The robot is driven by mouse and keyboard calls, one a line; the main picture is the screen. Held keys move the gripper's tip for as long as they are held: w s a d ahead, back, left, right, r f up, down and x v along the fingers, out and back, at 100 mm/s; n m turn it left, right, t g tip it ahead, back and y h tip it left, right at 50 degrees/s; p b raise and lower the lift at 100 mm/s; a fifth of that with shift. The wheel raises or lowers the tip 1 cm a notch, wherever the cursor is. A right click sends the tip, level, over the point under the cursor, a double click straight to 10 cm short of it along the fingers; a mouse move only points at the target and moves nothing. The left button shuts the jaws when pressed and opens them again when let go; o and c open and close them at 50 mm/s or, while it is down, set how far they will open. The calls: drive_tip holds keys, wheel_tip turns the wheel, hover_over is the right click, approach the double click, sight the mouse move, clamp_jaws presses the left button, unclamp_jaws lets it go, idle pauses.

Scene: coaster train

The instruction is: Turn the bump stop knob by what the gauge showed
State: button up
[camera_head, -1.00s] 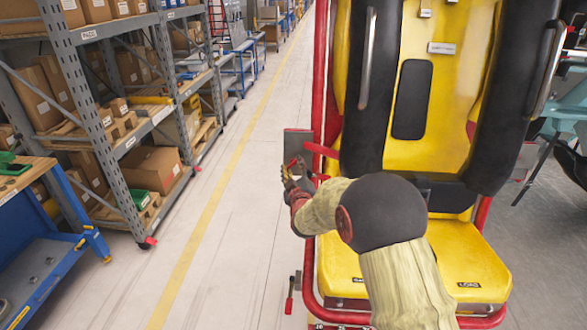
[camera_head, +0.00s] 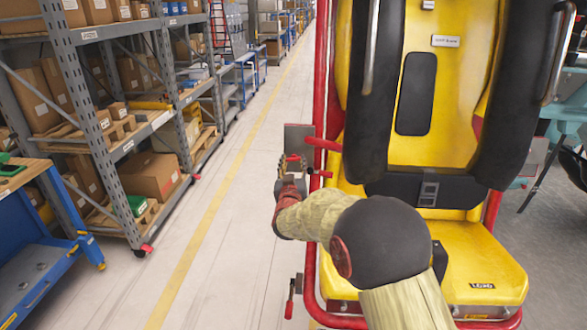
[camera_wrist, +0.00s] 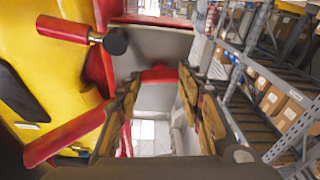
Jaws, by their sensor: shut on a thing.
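A yellow ride seat (camera_head: 450,130) with black padded restraints stands at the right in the head view. A grey plate (camera_head: 298,137) is fixed to the red frame at the seat's left side. My gripper (camera_head: 291,162) is at this plate, with my wrist below it. In the wrist view my gripper (camera_wrist: 160,82) has one finger on each side of a red knob-like part (camera_wrist: 158,75) in front of the grey plate (camera_wrist: 160,48). It is shut on this part, which I take for the bump stop knob. Its markings and turn angle cannot be read. No gauge can be made out.
A red bar with a black end (camera_wrist: 115,41) juts beside my gripper. The seat's red frame tube (camera_head: 312,265) runs close by. Shelves with boxes (camera_head: 150,175) and a blue workbench (camera_head: 50,245) stand left. The floor aisle (camera_head: 225,220) between is clear.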

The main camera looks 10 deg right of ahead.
drive_tip(key=shift+m, duration=0.5)
drive_tip(key=o, duration=1.1)
drive_tip(key=shift+w, duration=0.1)
drive_tip(key=shift+c, duration=0.2)
drive_tip(key=shift+o, duration=0.5)
drive_tip(key=v, duration=1.2)
drive_tip(key=shift+a, duration=0.15)
